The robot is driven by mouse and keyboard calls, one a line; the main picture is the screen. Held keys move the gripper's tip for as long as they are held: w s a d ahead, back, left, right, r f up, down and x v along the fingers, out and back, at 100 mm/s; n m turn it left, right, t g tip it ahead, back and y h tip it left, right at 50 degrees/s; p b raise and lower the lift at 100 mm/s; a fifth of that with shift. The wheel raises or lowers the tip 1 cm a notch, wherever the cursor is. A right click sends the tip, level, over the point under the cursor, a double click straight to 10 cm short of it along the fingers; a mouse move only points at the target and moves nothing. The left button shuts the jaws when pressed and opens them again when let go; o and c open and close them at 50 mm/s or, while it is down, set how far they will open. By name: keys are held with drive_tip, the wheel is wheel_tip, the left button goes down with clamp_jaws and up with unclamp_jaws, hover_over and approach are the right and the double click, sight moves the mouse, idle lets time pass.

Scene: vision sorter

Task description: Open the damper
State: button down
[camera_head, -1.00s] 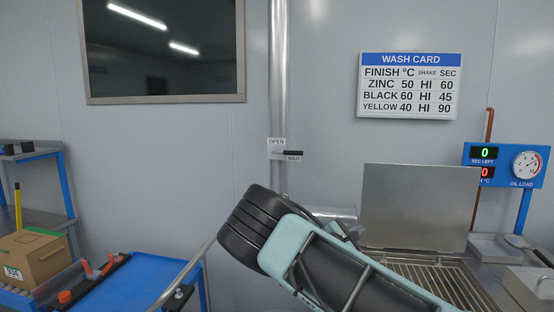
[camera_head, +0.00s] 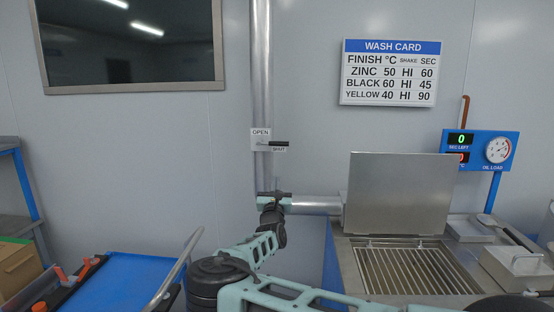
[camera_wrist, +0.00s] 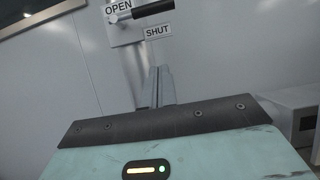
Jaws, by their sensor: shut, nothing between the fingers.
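The damper is on the vertical metal pipe on the wall. Its black handle (camera_head: 274,143) lies level, pointing right, beside the SHUT label (camera_head: 280,150); the OPEN label (camera_head: 261,132) is above left. In the wrist view the handle (camera_wrist: 154,9) is at the top, between the OPEN label (camera_wrist: 118,8) and the SHUT label (camera_wrist: 158,31). My gripper (camera_wrist: 163,72) is shut and empty, its fingers side by side below the handle and apart from it. In the head view my arm reaches up below the damper; the fingers are too small to make out there.
A horizontal duct (camera_head: 316,205) runs right from the pipe (camera_head: 262,90) to a raised metal lid (camera_head: 397,193) over a grated basin (camera_head: 410,270). A blue cart (camera_head: 125,280) with a metal rail stands at lower left. The wall around the damper is clear.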

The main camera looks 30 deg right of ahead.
sight(273, 143)
drive_tip(key=w+d+r+p, duration=0.4)
drive_tip(key=w+r+p, duration=0.2)
drive_tip(key=r, duration=0.2)
drive_tip(key=shift+w+d, duration=0.3)
drive_tip(key=shift+d, duration=0.1)
drive_tip(key=shift+r+n, duration=0.25)
drive_tip(key=shift+n, duration=0.05)
drive_tip(key=shift+r+n+t+y, duration=0.15)
drive_tip(key=shift+n+t+y, duration=0.15)
drive_tip(key=shift+n, duration=0.1)
